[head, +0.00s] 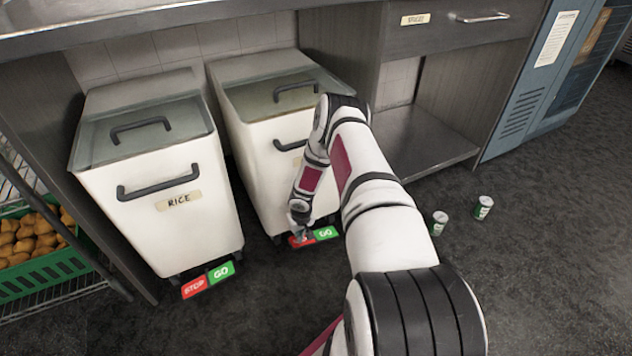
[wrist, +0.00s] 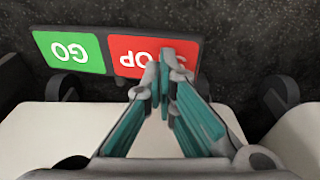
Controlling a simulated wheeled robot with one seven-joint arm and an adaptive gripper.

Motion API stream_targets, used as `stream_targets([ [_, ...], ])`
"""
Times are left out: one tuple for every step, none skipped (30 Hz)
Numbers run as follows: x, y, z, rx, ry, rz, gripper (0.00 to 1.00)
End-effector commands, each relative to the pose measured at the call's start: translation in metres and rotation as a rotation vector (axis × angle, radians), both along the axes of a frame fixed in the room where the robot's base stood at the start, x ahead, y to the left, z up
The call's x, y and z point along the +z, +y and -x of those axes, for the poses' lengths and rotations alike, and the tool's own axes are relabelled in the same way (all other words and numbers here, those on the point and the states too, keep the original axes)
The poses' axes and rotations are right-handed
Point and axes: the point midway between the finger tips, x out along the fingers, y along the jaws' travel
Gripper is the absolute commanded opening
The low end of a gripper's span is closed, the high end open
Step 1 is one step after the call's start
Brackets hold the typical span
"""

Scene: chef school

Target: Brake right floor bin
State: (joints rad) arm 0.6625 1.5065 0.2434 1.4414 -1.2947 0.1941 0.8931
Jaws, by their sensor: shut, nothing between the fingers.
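The right floor bin (head: 262,140) is white with a clear lid and stands under the counter; my arm hides part of its front. At its foot is a pedal pair: a red STOP pedal (head: 301,240) and a green GO pedal (head: 326,233). In the wrist view the red STOP pedal (wrist: 130,56) and green GO pedal (wrist: 72,50) appear upside down. My gripper (head: 299,228) is shut and empty, pointing down at the red pedal. In the wrist view its fingertips (wrist: 164,70) overlap the red pedal and hide part of its lettering; I cannot tell whether they touch.
The left floor bin (head: 172,220), labelled RICE, stands close by with its own red STOP (head: 194,287) and green GO (head: 221,272) pedals. Two cans (head: 438,222) (head: 483,207) stand on the floor at right. A green crate (head: 45,272) is at far left. The front floor is clear.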

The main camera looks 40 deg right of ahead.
Motion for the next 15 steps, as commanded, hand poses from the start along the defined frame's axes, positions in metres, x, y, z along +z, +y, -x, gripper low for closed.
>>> stream_targets([
  [-0.0009,0.0001,0.0,0.0,0.0,0.0,0.0],
  [-0.0012,0.0001,0.0001,0.0,0.0,0.0,0.0],
  [-0.0017,0.0001,0.0,0.0,0.0,0.0,0.0],
  [-0.0021,0.0001,0.0001,0.0,0.0,0.0,0.0],
  [-0.0025,0.0001,0.0,0.0,0.0,0.0,0.0],
  [-0.003,0.0,0.0,0.0,0.0,0.0,0.0],
  [-0.0034,0.0,-0.0001,0.0,0.0,0.0,0.0],
  [-0.0038,0.0,-0.0002,0.0,0.0,0.0,0.0],
  [-0.0043,-0.0001,-0.0002,0.0,0.0,0.0,0.0],
  [-0.0046,-0.0002,-0.0003,0.0,0.0,0.0,0.0],
  [-0.005,-0.0001,-0.0002,0.0,-0.001,0.0,0.0],
  [-0.0055,-0.0002,-0.0003,0.0,-0.001,0.0,0.0],
  [-0.0059,-0.0002,-0.0003,0.0,-0.001,0.0,0.0],
  [-0.0063,-0.0002,-0.0004,0.0,-0.001,0.0,0.0],
  [-0.0069,-0.0002,-0.0004,0.0,-0.001,0.0,0.0],
])
